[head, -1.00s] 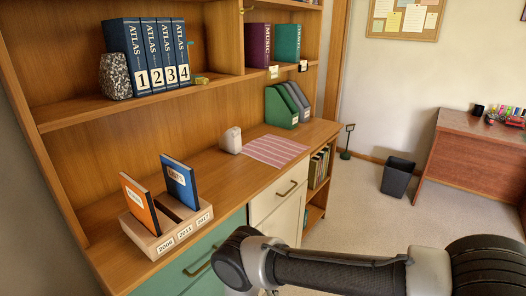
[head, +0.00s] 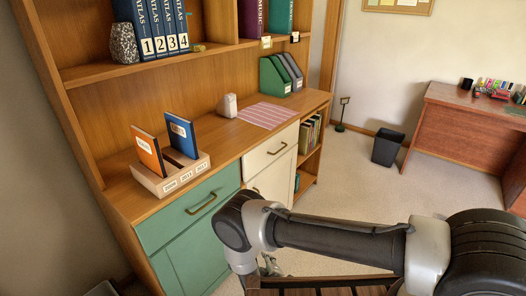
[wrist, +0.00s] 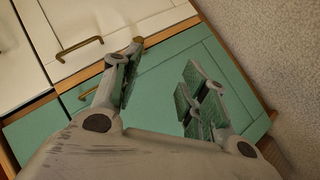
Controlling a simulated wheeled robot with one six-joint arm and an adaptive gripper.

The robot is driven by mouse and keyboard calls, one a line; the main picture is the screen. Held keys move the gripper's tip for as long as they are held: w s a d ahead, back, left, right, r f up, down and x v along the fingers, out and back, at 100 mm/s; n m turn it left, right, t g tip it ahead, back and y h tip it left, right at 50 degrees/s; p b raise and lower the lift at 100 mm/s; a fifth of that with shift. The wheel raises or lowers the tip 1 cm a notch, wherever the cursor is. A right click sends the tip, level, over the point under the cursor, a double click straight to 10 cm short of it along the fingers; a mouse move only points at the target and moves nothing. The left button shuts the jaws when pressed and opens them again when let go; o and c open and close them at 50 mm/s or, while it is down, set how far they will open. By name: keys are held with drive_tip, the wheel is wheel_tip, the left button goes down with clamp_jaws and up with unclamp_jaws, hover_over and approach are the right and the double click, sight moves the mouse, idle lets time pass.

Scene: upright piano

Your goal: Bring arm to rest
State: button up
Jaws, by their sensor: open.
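My arm reaches from the right edge across the lower part of the head view, its dark links bent at a grey joint. My gripper (wrist: 162,68) shows in the wrist view with its two fingers spread apart and nothing between them. It points at the green cabinet door (wrist: 165,75), apart from it as far as I can tell. In the head view only a small part of the gripper (head: 270,265) shows below the arm, in front of the cabinet.
The cabinet counter (head: 130,197) holds a wooden holder (head: 150,181) with an orange book (head: 148,150) and a blue book (head: 181,134), a small white object (head: 227,106) and a striped mat (head: 264,115). A dark bin (head: 387,147) and a desk (head: 460,125) stand right, with open carpet between.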

drive_tip(key=w+a+r+m+g, duration=0.1)
drive_tip(key=w+a+r+m, duration=0.1)
drive_tip(key=w+r, duration=0.65)
drive_tip(key=w+a+r+m+g, duration=0.25)
drive_tip(key=w+r, duration=0.25)
drive_tip(key=r, duration=0.7)
drive_tip(key=w+d+r+m, duration=0.15)
drive_tip(key=d+r, duration=0.35)
drive_tip(key=r, duration=0.8)
drive_tip(key=w+d+r+m, duration=0.15)
drive_tip(key=d+r, duration=0.35)
drive_tip(key=r, duration=0.7)
drive_tip(key=s+d+r+m+g+h, duration=0.1)
drive_tip(key=s+d+r, duration=0.6)
drive_tip(key=d+r, duration=0.2)
drive_tip(key=s+d+r+m+g, duration=0.1)
drive_tip(key=s+d+r+m, duration=0.1)
drive_tip(key=s+d+r, duration=0.55)
drive_tip(key=s+d+r+m, duration=0.1)
drive_tip(key=s+d+r, duration=0.1)
drive_tip(key=s+d, duration=0.2)
drive_tip(key=s+d+r+m+g+h, duration=0.1)
drive_tip(key=s+d, duration=0.4)
drive_tip(key=s, duration=0.6)
drive_tip(key=s+d+r+m+h, duration=0.1)
drive_tip(key=s+d+r, duration=0.3)
drive_tip(key=s, duration=0.4)
drive_tip(key=shift+d+g, duration=0.35)
drive_tip(key=shift+d, duration=0.1)
drive_tip(key=shift+m, duration=0.25)
